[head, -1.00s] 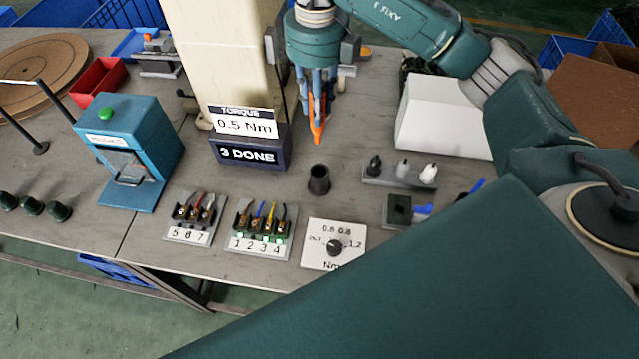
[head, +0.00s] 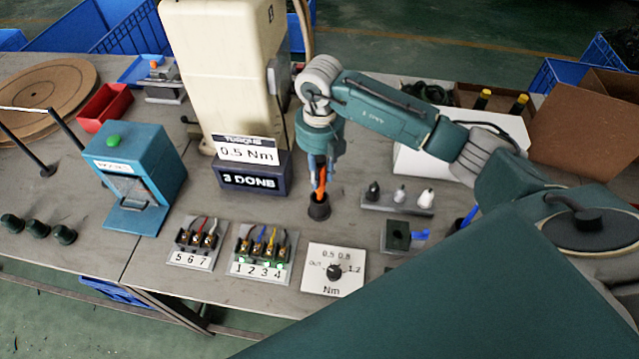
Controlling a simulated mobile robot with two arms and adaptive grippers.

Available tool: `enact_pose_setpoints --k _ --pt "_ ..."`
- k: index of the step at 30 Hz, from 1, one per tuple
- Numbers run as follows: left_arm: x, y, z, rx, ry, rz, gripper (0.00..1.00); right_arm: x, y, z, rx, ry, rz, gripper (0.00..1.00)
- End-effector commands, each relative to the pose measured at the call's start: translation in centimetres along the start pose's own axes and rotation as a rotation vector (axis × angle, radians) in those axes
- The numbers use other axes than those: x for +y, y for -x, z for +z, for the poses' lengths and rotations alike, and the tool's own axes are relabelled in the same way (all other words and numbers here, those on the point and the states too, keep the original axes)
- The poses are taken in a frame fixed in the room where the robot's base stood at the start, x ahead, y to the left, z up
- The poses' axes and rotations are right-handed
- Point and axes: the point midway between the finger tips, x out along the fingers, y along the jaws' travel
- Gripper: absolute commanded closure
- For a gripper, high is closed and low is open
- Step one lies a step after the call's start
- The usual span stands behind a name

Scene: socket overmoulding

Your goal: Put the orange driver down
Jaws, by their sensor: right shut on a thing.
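My right gripper (head: 321,170) points down and is shut on the orange driver (head: 321,184). The driver is upright, and its lower end is inside the mouth of the dark round holder (head: 319,208) on the table. How deep it sits in the holder is hidden. My left gripper is not in view.
Left of the holder stand the torque display (head: 247,167) and a cream column (head: 228,70). In front are terminal blocks (head: 263,250) and the torque dial plate (head: 333,270). A rack with small knobs (head: 398,198) stands to the right. A white box (head: 440,150) is behind it.

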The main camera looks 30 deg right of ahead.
Motion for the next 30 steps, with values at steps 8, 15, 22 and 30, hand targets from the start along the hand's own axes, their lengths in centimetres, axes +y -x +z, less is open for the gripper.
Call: enact_pose_setpoints --k 8,15,22,30 --pt "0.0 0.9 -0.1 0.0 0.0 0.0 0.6 0.0 -2.8 -0.1 0.003 0.001 0.0 1.0" --pt "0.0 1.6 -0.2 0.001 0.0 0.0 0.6 0.1 -5.8 0.0 0.0 0.001 0.001 1.0" --pt "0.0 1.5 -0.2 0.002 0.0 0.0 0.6 0.1 -6.1 0.1 -0.001 0.002 0.002 1.0" --pt "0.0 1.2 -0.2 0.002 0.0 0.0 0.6 0.0 -6.4 0.0 0.0 0.002 0.0 0.57"
